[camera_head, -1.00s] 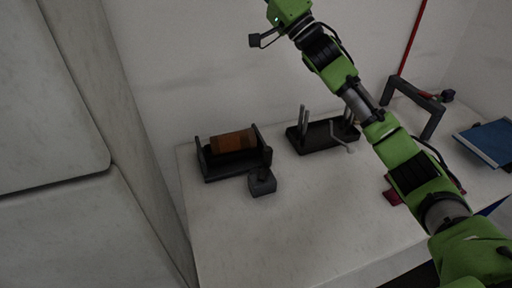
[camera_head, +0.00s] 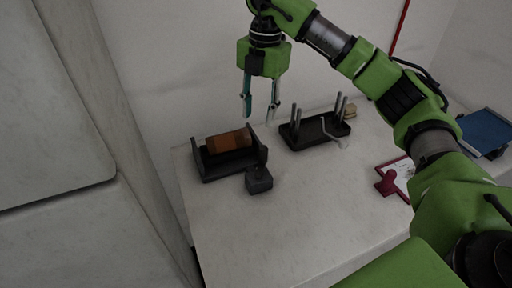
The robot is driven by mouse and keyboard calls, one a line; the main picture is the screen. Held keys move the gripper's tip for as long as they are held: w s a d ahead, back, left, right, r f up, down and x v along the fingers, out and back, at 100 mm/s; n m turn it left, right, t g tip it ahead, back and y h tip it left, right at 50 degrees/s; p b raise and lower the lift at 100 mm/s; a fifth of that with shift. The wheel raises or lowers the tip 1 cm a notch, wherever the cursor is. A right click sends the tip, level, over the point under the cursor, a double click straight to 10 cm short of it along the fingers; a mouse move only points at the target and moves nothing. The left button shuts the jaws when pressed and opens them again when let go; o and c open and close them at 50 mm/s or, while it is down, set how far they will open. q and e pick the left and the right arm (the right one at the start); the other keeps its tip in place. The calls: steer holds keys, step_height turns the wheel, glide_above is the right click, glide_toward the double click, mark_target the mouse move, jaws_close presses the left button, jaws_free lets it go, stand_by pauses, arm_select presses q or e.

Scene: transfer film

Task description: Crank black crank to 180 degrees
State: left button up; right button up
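A dark holder (camera_head: 225,170) on the table carries an orange-brown roll (camera_head: 229,141) lying between its two end walls. The black crank (camera_head: 259,181) is at the holder's front right, with a block-like handle close to the table top. My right gripper (camera_head: 259,117) points down above and behind the holder's right end. Its two fingers are apart with nothing between them. It looks clear of the crank and the roll. My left gripper is not in view.
A black base with metal posts and a bent grey rod (camera_head: 318,131) stands right of the holder. A red-edged clipboard (camera_head: 397,178) and a blue tray (camera_head: 486,133) lie farther right, partly behind my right arm. The table's front is clear.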

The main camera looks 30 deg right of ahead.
mark_target(263, 147)
steer(key=shift+h, duration=0.4)
steer(key=f+p, duration=0.1)
steer(key=f, duration=0.3)
steer(key=d+f+p, duration=0.1)
steer(key=f, duration=0.4)
steer(key=f+p, duration=0.1)
steer(key=f, duration=0.3)
steer(key=shift+d+f, duration=0.25)
steer(key=shift+f, duration=0.15)
jaws_close()
